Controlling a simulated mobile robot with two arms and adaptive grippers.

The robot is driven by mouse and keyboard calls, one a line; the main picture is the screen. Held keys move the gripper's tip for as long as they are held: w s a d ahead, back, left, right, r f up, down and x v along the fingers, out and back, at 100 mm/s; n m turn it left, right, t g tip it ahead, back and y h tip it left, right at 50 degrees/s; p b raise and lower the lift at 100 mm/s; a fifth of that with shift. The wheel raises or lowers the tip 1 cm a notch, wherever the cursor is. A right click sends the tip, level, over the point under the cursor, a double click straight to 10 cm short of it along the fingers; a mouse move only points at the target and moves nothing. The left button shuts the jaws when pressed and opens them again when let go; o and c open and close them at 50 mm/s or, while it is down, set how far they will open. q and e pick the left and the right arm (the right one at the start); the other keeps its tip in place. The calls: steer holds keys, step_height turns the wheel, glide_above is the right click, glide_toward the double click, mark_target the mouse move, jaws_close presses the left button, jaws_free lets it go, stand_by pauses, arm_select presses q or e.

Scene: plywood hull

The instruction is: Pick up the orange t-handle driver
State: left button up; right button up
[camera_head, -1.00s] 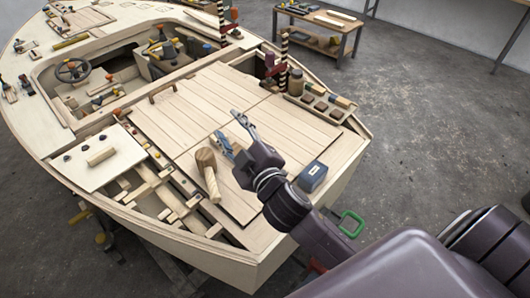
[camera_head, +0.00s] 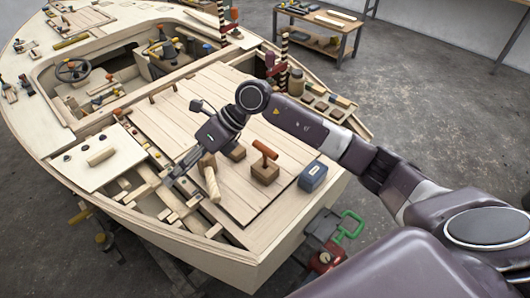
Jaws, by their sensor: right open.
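The orange t-handle driver (camera_head: 265,150) stands upright in a small wooden block (camera_head: 265,174) on the plank deck, its crossbar on top. My right gripper (camera_head: 182,142) is open and empty. It is left of the driver and apart from it, over the deck's left part near the open framed bay. My left gripper is not in view.
A wooden mallet (camera_head: 209,176) lies just below my right gripper, partly covered by it. A jar (camera_head: 296,82) and a slotted rack stand farther back.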

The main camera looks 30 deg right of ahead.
steer(key=w+d+f+h, duration=0.25)
steer(key=d+h, duration=0.25)
steer(key=d, duration=0.6)
steer(key=g+h, duration=0.2)
steer(key=h, duration=0.2)
glide_toward(266, 148)
steer(key=shift+m, duration=0.4)
steer(key=f, duration=0.3)
steer(key=a+f, duration=0.1)
steer(key=f, duration=0.1)
steer(key=shift+s+f, duration=0.1)
steer(key=shift+f, duration=0.1)
steer(key=shift+d+f+h, duration=0.15)
steer(key=shift+d+h, duration=0.15)
steer(key=shift+d, duration=0.05)
steer(key=shift+f+p, duration=0.4)
steer(key=shift+f, duration=0.5)
step_height(266, 148, down, 4)
steer(key=shift+a+f+p, duration=0.1)
steer(key=shift+f+p, duration=0.1)
steer(key=shift+p, duration=0.9)
steer(key=shift+f, duration=0.55)
jaws_close()
